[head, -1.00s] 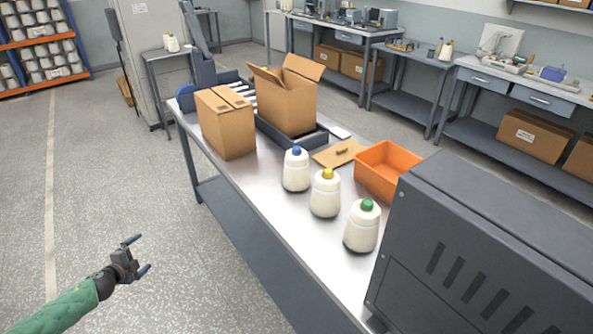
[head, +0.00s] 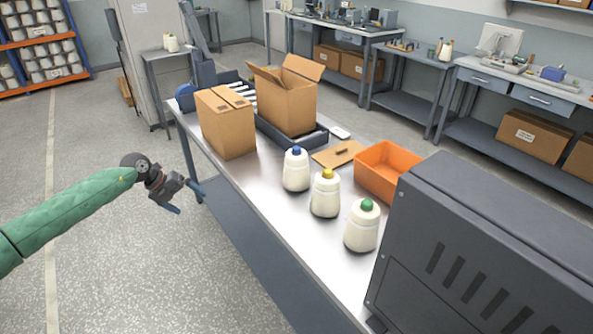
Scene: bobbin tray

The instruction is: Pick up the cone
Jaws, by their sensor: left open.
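Three white cones stand upright on the metal table (head: 262,210). The cone with the blue top (head: 296,172) is farthest back, the cone with the yellow top (head: 325,197) is in the middle, and the cone with the green top (head: 361,230) is nearest the grey machine. My left gripper (head: 189,199) is open and empty. It is off the table's left edge, to the left of all three cones and apart from them. My right gripper is not in view.
A closed carton (head: 226,124) and an open carton (head: 287,100) stand at the table's far end. An orange bin (head: 384,170) and a flat brown board (head: 338,153) lie behind the cones. A large grey machine (head: 488,245) blocks the right front.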

